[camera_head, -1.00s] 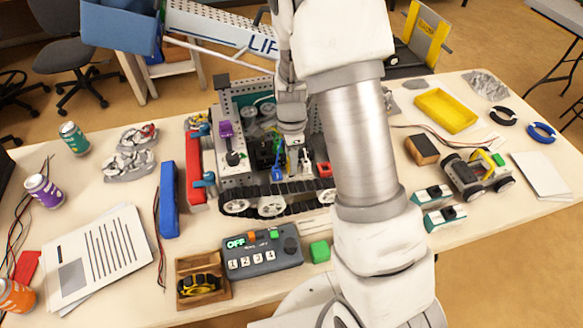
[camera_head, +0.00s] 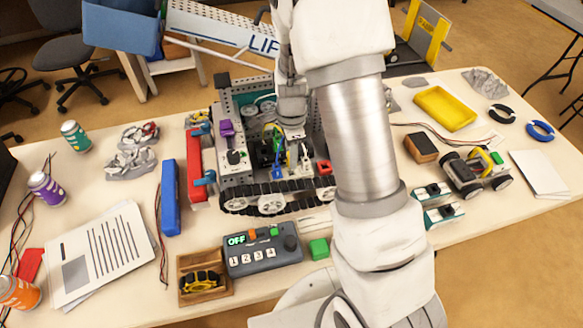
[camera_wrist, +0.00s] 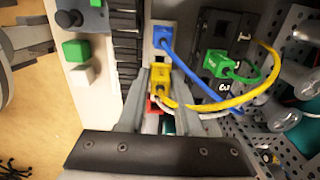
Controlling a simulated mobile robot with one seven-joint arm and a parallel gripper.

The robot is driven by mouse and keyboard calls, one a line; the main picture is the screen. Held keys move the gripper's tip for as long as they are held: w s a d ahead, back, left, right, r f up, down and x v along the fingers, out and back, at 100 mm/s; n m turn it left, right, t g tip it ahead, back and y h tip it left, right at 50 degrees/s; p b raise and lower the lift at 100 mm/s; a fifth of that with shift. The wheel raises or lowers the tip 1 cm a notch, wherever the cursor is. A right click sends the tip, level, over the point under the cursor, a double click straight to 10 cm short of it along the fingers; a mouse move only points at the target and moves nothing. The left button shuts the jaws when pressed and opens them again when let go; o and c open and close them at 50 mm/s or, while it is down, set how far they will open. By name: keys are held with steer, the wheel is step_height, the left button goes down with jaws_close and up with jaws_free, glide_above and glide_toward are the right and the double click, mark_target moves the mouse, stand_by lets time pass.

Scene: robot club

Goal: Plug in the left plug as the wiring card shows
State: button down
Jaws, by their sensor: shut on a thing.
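In the wrist view, my gripper (camera_wrist: 161,88) is shut on a yellow plug (camera_wrist: 160,76) with a yellow wire curving off to the right. A blue plug (camera_wrist: 162,38) sits in a white block just beyond it. A green plug (camera_wrist: 219,65) sits in a dark module to the right. A red piece (camera_wrist: 153,106) shows partly behind the fingers. I cannot tell whether the yellow plug is seated or only touching. In the head view, my gripper (camera_head: 298,135) is over the tracked robot (camera_head: 270,202), its fingertips hard to make out. I cannot identify a wiring card for certain.
A control box (camera_head: 262,255) reading OFF stands in front of the tracked robot, next to a wooden box (camera_head: 205,287). A printed sheet (camera_head: 98,255) lies at left. A perforated metal wall (camera_wrist: 270,135) and posts stand close right of the gripper.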

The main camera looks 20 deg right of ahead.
steer(key=w+d+r+p, duration=0.2)
steer(key=w+r+p, duration=0.3)
steer(key=w, duration=0.2)
steer(key=shift+w+f+b, duration=0.15)
steer(key=shift+f+b, duration=0.45)
steer(key=shift+f, duration=0.5)
steer(key=shift+w+f+b, duration=0.1)
steer(key=shift+f+b, duration=0.5)
steer(key=shift+f, duration=0.5)
steer(key=shift+f+b, duration=0.95)
steer(key=shift+f, duration=0.25)
stand_by(1.0)
steer(key=shift+s, duration=0.1)
steer(key=c, duration=0.5)
jaws_free()
steer(key=shift+r, duration=0.1)
steer(key=shift+r+p, duration=2.05)
steer(key=shift+r, duration=0.9)
